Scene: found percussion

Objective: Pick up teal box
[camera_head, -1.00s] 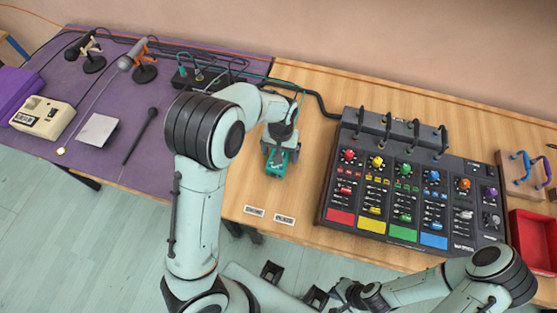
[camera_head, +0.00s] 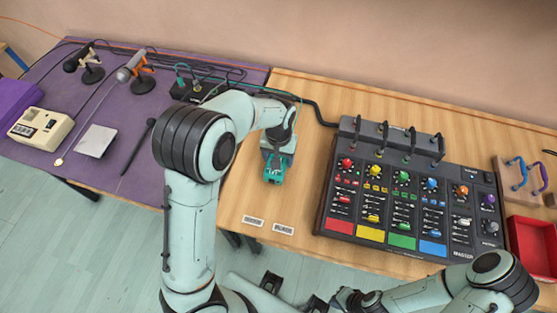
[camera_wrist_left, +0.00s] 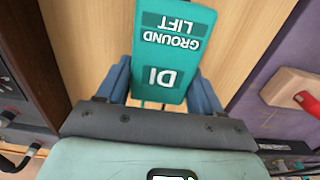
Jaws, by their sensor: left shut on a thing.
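The teal box (camera_head: 275,172) is at the bare wooden table beside the purple cloth, left of the mixer. In the left wrist view its teal face (camera_wrist_left: 173,52) reads "DI" and "GROUND LIFT", upside down. My left gripper (camera_head: 277,158) reaches down onto it. In the left wrist view its two blue-grey fingers lie along both sides of the box, shut on it. Whether the box touches the table cannot be told. My right gripper (camera_head: 338,301) is low at the bottom edge, away from the box; its fingers are not clear.
A mixer (camera_head: 385,226) with colored knobs stands right of the box, a red bin (camera_head: 530,245) further right. The purple cloth (camera_head: 95,172) holds microphones, a beige device (camera_head: 40,128) and cables.

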